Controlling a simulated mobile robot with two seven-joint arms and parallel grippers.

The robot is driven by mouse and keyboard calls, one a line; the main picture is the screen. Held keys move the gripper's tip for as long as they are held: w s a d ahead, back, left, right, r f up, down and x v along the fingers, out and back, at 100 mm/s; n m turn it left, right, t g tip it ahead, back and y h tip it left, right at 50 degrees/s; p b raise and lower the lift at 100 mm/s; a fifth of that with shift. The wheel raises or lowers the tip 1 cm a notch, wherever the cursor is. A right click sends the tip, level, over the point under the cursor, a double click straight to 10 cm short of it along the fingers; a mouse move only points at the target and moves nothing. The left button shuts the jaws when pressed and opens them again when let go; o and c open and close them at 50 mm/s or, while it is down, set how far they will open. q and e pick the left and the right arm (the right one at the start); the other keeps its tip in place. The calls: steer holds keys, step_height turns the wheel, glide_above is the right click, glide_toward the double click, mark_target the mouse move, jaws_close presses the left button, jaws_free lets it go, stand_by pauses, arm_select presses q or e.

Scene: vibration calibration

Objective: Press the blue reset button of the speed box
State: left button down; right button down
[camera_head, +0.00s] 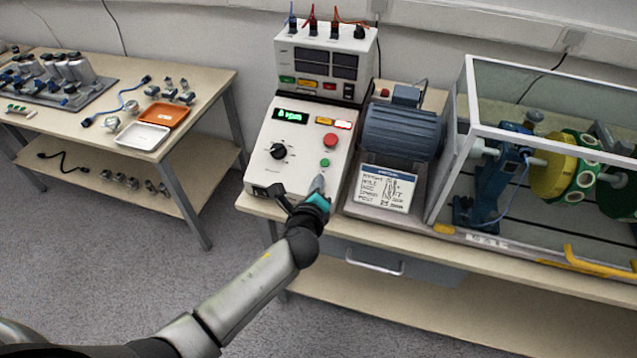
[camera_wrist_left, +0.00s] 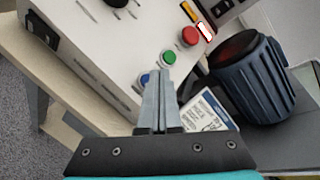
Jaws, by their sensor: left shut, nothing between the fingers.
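The speed box (camera_head: 300,150) is a white sloped panel with a green display, a black knob (camera_head: 278,151), a red button (camera_head: 330,140) and a green button (camera_head: 324,162). The blue reset button (camera_wrist_left: 145,78) shows in the left wrist view, below the green button (camera_wrist_left: 168,54) and just left of my left fingertips. In the head view my gripper hides it. My left gripper (camera_head: 319,184) is shut and empty, over the lower right of the panel; its fingers also show in the left wrist view (camera_wrist_left: 159,88). Contact cannot be told. My right gripper is not in view.
A blue motor (camera_head: 400,130) and a white sign (camera_head: 386,188) stand right of the box. A glass-sided enclosure (camera_head: 545,110) with a yellow and green rotor is further right. A table with an orange tray (camera_head: 164,114) and metal parts is at the left.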

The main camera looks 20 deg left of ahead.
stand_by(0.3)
arm_select(q)
steer(key=shift+w+f+b, duration=0.2)
steer(key=shift+f+b, duration=0.15)
steer(key=shift+f, duration=0.05)
steer(key=shift+w+f+b, duration=0.15)
steer(key=shift+f+b, duration=0.15)
steer(key=shift+f, duration=0.05)
stand_by(0.6)
stand_by(0.4)
steer(key=shift+s+r+p, duration=0.35)
steer(key=shift+r+p, duration=0.35)
steer(key=shift+p, duration=0.15)
steer(key=r+p, duration=0.1)
steer(key=s+r+p, duration=0.1)
steer(key=r+p, duration=0.1)
steer(key=s+r+p, duration=0.1)
steer(key=p, duration=0.1)
steer(key=shift+r, duration=0.3)
stand_by(0.4)
